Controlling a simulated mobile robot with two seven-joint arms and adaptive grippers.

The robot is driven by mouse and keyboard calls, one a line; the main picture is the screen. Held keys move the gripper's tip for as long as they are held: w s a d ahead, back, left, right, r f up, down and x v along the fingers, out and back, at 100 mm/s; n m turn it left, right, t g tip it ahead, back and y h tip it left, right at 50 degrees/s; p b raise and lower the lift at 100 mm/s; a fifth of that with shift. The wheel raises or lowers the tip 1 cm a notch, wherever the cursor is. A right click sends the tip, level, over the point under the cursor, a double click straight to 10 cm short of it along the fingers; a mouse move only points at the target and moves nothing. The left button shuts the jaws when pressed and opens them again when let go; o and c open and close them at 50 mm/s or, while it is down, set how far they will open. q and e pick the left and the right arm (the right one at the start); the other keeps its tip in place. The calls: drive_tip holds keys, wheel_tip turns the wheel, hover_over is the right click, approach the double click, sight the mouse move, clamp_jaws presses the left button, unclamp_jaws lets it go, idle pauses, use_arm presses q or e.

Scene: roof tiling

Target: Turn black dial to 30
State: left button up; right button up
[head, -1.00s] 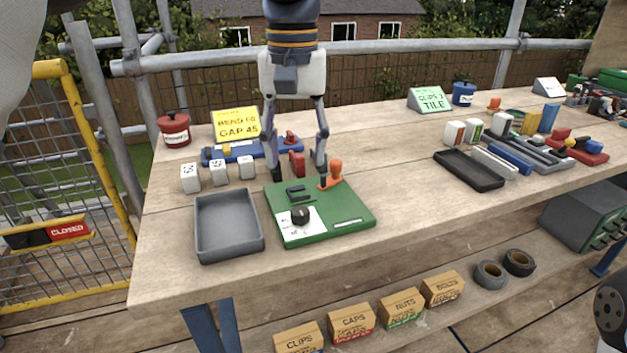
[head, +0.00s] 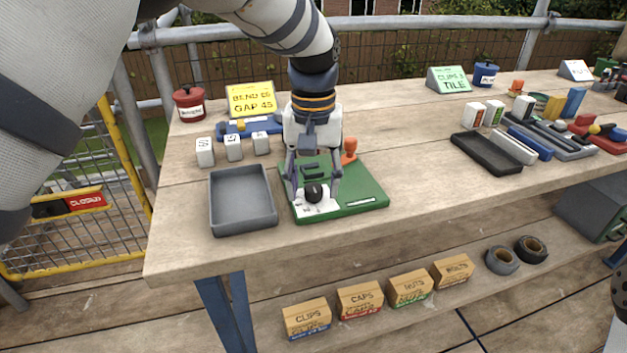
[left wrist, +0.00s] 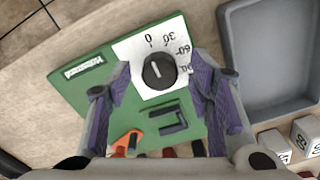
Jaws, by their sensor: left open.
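The black dial (head: 314,192) sits on a white scale card (head: 322,207) on the green board (head: 362,193). In the left wrist view the dial (left wrist: 159,71) has a white pointer line, and the card shows 0, 30, 60 and a partly hidden 90. The line points roughly toward the 0, a little left of the 30. My left gripper (head: 313,196) is open, its fingers pointing down on either side of the dial. In the left wrist view the fingers (left wrist: 163,85) stand apart with the dial between and beyond their tips; I cannot tell whether they touch it.
A grey tray (head: 243,228) stands just left of the board. An orange-handled lever (head: 349,147) stands at the board's back. White numbered blocks (head: 233,148) and a yellow sign (head: 251,99) are behind. Bare tabletop lies right of the board.

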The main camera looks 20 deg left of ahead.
use_arm(q)
clamp_jaws()
drive_tip(key=shift+r+m, duration=0.1)
drive_tip(key=shift+m, duration=0.2)
use_arm(e)
drive_tip(key=shift+w+r, duration=0.1)
use_arm(q)
drive_tip(key=shift+m+p, duration=0.3)
drive_tip(key=shift+m, duration=1.4)
drive_tip(key=shift+m+p, duration=0.4)
drive_tip(key=shift+m, duration=1.5)
use_arm(e)
drive_tip(key=shift+w+r+t, duration=0.4)
drive_tip(key=shift+w+r, duration=0.35)
use_arm(q)
unclamp_jaws()
